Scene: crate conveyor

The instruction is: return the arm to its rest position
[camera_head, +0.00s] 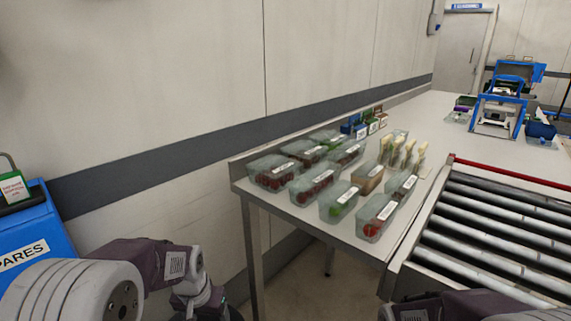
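My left arm comes in at the lower left, folded low in front of the blue bin. Its gripper is not visible; the arm runs out of the bottom edge. My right arm shows only as a purple and white piece at the bottom right edge, in front of the roller conveyor (490,235). Its gripper is out of view too. Neither arm visibly touches the table (290,214) or the goods on it.
Several clear punnets (375,217) of red and green produce stand on the table's near end. A blue bin (33,238) marked "SPARES" is at the left. Blue machines (497,115) stand farther back at the right. Floor shows beneath the table.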

